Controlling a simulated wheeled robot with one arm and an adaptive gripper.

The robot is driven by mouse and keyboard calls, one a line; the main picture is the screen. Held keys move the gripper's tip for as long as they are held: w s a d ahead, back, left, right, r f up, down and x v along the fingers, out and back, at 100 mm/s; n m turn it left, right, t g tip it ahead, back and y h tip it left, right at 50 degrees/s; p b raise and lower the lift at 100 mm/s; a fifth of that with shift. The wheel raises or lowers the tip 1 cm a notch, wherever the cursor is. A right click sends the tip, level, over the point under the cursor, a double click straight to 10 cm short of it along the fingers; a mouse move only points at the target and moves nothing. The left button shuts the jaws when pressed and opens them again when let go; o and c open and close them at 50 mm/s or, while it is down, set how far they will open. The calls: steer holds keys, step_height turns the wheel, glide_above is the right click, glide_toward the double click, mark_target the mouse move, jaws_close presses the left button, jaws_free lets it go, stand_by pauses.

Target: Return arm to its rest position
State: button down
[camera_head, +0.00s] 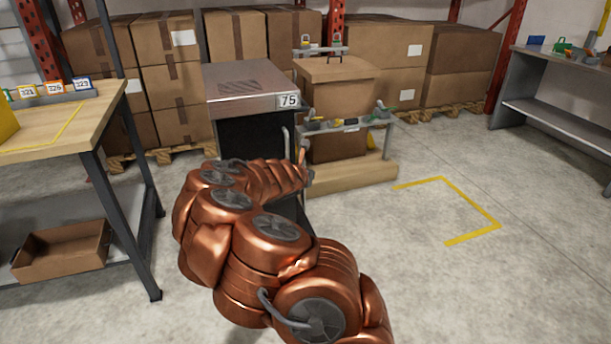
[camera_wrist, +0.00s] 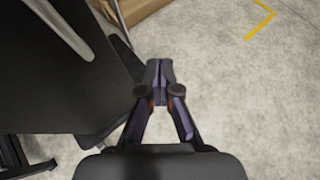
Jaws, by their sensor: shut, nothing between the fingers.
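My copper-coloured arm reaches forward across the middle of the head view, its far end near the front of a grey-topped dark cabinet marked 75 (camera_head: 255,87). My gripper (camera_wrist: 159,72) shows in the wrist view with its two fingers together and nothing between them, pointing over the concrete floor. The dark cabinet side (camera_wrist: 60,85) is close on the left of the gripper, with a light curved handle (camera_wrist: 65,28) on it. In the head view the gripper is hidden or too small to make out behind my arm.
A wooden-topped workbench (camera_head: 75,120) stands at left, with an open cardboard box (camera_head: 62,252) on its lower shelf. A large carton (camera_head: 335,85) stands right of the cabinet on a wooden base (camera_head: 350,178). Clear floor with a yellow corner marking (camera_head: 470,235) lies at right.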

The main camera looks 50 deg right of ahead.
steer(key=shift+s+a+r+b, duration=0.2)
steer(key=shift+s+a+r, duration=0.15)
steer(key=shift+s, duration=0.2)
steer(key=shift+s+a+r+b, duration=0.2)
steer(key=shift+s+r, duration=0.1)
steer(key=shift+s, duration=0.2)
steer(key=s+a+r+m+g+h, duration=0.1)
steer(key=s+a+r+m, duration=0.25)
steer(key=r+m, duration=0.3)
steer(key=s+a+r+m+g+h, duration=0.1)
steer(key=s+a+r+m, duration=0.1)
steer(key=s+r+m, duration=0.35)
steer(key=s+a+f+m+g+y, duration=0.3)
steer(key=s+a, duration=0.4)
steer(key=a, duration=0.7)
steer(key=s+a+f+m+y, duration=0.35)
steer(key=s+a+y, duration=0.3)
steer(key=a, duration=0.65)
steer(key=s+a+f+m+g+y, duration=0.3)
steer(key=s+a, duration=0.5)
steer(key=a, duration=0.6)
step_height(320, 180, up, 26)
steer(key=t+p, duration=0.1)
steer(key=p, duration=2.4)
steer(key=shift+s+d+r+m+t+y, duration=0.15)
steer(key=shift+d+m+t+y, duration=0.2)
steer(key=shift+d+m+t, duration=0.1)
